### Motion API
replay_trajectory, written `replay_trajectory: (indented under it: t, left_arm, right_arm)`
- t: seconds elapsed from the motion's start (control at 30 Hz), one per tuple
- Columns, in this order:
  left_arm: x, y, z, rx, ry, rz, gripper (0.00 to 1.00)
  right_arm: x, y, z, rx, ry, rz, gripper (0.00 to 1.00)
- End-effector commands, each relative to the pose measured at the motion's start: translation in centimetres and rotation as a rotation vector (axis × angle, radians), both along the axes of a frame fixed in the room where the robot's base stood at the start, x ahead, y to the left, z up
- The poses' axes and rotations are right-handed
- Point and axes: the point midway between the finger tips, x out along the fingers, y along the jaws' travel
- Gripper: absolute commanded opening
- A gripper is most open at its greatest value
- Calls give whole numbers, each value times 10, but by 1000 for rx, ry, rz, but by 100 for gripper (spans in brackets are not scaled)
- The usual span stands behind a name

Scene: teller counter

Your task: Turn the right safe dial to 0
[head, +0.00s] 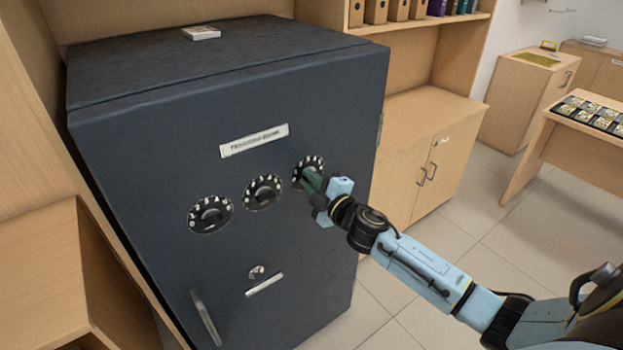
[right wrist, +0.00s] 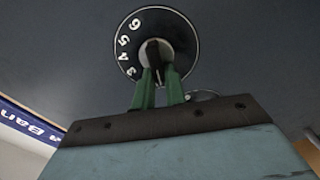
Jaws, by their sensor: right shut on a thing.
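The dark safe (head: 150,140) has three round black dials with white numbers in a slanting row on its door. The right safe dial (head: 308,163) is partly hidden behind my right gripper (head: 312,182). In the right wrist view the same dial (right wrist: 130,28) shows a few white digits, among them what look like 6, 5 and 4. The green fingers of my right gripper (right wrist: 157,85) are shut on its dark central knob (right wrist: 153,52). The number at the pointer cannot be read. My left gripper is not in view.
The middle dial (head: 263,192) and left dial (head: 210,214) are free. Below them are a keyhole (head: 257,271) and a door handle (head: 206,318). A wooden cabinet (head: 420,160) stands close on the right. Tiled floor (head: 490,240) lies open beyond my right arm.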

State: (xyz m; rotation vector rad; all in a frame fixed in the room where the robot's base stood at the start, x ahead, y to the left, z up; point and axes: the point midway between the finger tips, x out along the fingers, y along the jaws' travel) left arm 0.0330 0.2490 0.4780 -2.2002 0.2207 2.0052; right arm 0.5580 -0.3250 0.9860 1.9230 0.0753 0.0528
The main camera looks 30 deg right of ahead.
Motion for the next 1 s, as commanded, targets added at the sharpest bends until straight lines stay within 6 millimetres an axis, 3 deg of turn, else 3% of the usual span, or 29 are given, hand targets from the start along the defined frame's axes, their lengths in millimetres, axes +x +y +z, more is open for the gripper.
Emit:
replay_trajectory:
  t: [0.4, 1.0]
  left_arm:
    - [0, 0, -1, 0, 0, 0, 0]
    - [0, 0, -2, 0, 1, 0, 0]
  right_arm:
    - [0, 1, -6, -281, -21, -1, 0]
    - [0, 1, -7, -371, -28, 0, 0]
